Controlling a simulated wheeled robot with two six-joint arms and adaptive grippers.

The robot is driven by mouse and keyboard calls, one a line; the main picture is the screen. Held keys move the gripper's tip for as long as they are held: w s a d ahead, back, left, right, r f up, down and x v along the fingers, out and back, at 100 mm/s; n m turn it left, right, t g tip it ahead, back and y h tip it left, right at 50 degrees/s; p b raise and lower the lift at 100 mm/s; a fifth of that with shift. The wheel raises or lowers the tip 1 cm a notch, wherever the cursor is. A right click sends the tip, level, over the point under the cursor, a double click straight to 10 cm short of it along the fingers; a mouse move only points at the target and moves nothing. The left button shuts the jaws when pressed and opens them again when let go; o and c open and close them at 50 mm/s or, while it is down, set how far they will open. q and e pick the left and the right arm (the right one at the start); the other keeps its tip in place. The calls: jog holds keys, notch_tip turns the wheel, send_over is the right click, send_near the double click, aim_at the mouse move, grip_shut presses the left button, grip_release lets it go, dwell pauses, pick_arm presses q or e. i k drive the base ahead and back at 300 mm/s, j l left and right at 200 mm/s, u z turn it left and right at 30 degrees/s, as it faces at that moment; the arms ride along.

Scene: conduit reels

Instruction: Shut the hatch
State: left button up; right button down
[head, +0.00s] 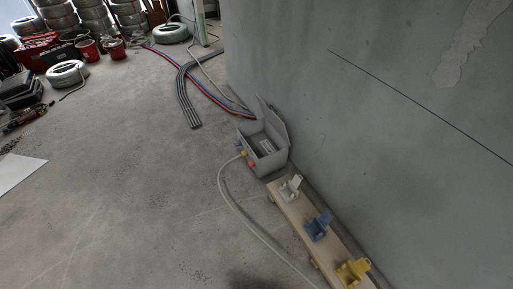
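A grey box (264,156) stands on the concrete floor against the wall, just right of the picture's middle. Its hatch (271,121) is a grey lid that stands open, raised on the wall side, so the inside of the box shows. Yellow, red and blue fittings sit on the box's near left side, and a pale cable runs from there. Neither of my grippers is in view in the head view.
A wooden board (297,211) with a white, a blue (318,227) and a yellow socket (353,272) lies along the wall in front of the box. Grey conduits (187,98) and red and blue pipes lie behind it. Conduit reels and red buckets (88,50) stand far left. The floor at left is mostly clear.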

aim_at(278, 125)
jog(key=i+j+z, duration=0.35)
jog(key=i+j, duration=2.15)
